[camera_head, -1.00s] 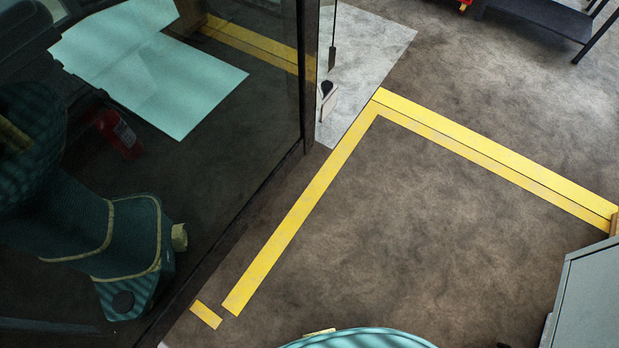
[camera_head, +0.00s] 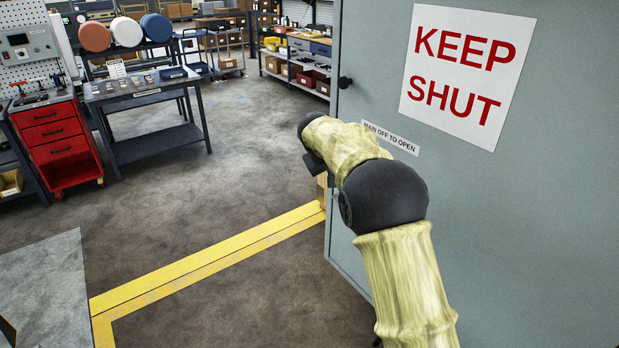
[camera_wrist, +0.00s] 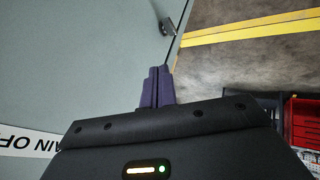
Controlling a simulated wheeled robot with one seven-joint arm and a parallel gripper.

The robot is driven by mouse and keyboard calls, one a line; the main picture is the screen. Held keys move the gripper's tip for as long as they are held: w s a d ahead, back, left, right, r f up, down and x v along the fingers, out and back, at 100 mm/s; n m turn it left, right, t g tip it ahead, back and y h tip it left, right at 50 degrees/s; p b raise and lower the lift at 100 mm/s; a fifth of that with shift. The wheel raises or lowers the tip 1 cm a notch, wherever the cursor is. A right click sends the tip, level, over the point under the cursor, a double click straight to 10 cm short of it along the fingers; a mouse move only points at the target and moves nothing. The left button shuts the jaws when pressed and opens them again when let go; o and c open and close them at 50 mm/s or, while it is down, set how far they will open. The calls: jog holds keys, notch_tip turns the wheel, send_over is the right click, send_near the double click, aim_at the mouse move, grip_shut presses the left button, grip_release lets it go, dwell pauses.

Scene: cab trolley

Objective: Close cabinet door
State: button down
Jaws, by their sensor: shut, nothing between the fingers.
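The cabinet door (camera_head: 480,220) is a large grey-green panel filling the right of the head view. It bears a "KEEP SHUT" sign (camera_head: 466,75) and a smaller "MAIN OFF TO OPEN" label (camera_head: 390,137). A dark knob (camera_head: 345,82) is near its left edge. How far the door stands open cannot be told. In the wrist view the door face (camera_wrist: 70,60) fills the left side, with the knob (camera_wrist: 168,27) near its edge. My gripper (camera_wrist: 159,72) has its purple fingers together and empty, near that edge; contact is unclear. In the head view my arm hides the fingers.
Floor with a yellow line (camera_head: 205,262) lies open left of the door. A red drawer unit (camera_head: 60,142) and a dark workbench (camera_head: 140,100) stand farther back at left. Shelving (camera_head: 297,68) stands at the back. A grey surface (camera_head: 45,285) is at lower left.

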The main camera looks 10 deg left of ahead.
jog(key=s+r, duration=0.2)
jog(key=r, duration=0.1)
jog(key=shift+s+d+r+b, duration=0.1)
jog(key=shift+d+r+b, duration=0.1)
jog(key=shift+b, duration=0.1)
jog(key=s+d+f+m+g+y, duration=0.1)
jog(key=s+d+f, duration=0.2)
jog(key=s+d, duration=0.3)
jog(key=s+d+f+m+g, duration=0.1)
jog(key=s+d+f+g, duration=0.15)
jog(key=s+d, duration=0.3)
jog(key=s+d+f+m, duration=0.2)
jog(key=s+d+f, duration=0.2)
jog(key=s, duration=0.7)
jog(key=s+d+f+m+g+y, duration=0.1)
jog(key=s+d+f, duration=0.4)
jog(key=s, duration=0.7)
jog(key=shift+m, duration=0.4)
jog(key=shift+f, duration=0.1)
jog(key=c, duration=2.2)
grip_release()
